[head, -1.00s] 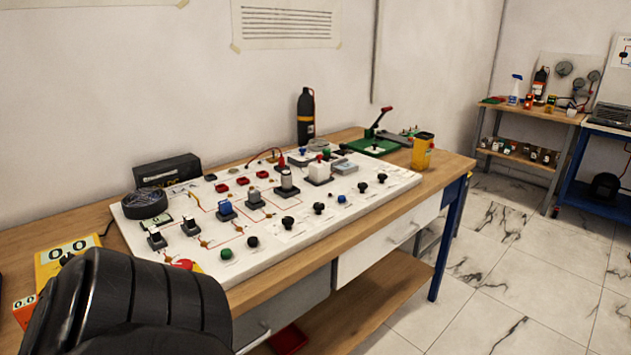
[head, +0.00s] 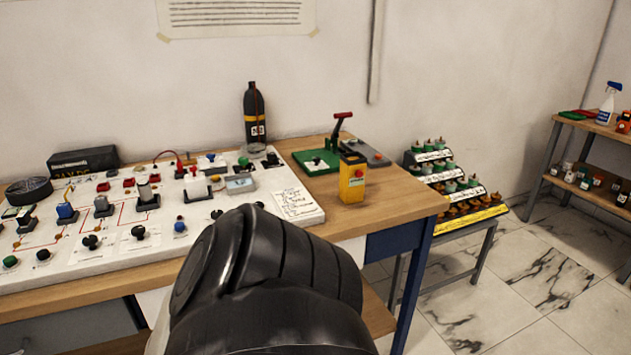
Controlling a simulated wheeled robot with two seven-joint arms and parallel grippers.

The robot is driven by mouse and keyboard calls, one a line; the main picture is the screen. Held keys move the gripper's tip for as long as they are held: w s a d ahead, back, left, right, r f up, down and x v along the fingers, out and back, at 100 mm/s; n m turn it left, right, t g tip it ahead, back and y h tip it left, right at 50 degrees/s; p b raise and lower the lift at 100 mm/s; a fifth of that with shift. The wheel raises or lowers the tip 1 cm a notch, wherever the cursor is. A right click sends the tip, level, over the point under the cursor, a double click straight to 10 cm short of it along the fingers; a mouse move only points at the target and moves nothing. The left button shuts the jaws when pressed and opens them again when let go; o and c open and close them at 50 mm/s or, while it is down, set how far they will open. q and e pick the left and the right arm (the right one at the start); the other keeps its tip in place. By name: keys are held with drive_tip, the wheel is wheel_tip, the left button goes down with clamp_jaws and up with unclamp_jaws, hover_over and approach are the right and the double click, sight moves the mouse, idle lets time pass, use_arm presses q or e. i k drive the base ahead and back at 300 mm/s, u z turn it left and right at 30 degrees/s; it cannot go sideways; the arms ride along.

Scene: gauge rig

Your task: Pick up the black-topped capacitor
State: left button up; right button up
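I cannot single out a black-topped capacitor. Several small block-shaped parts with differently coloured tops (head: 597,181) stand on the lower shelf at the far right, too small to tell apart. Several green-topped parts (head: 449,186) stand on a stepped rack beyond the workbench. A large black rounded link of my own arm fills the bottom middle and hides part of the bench front and the board. Neither gripper's fingers show in the head view.
The wooden workbench (head: 405,197) carries a white circuit board (head: 255,222), a green-based lever press (head: 318,160), a yellow box (head: 352,180) and a black bottle (head: 255,118). The stepped rack (head: 470,215) stands on a low stand. Marble floor (head: 520,280) is open at right.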

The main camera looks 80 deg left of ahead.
sight(144, 187)
drive_tip(key=i, duration=1)
drive_tip(key=u, duration=4.75)
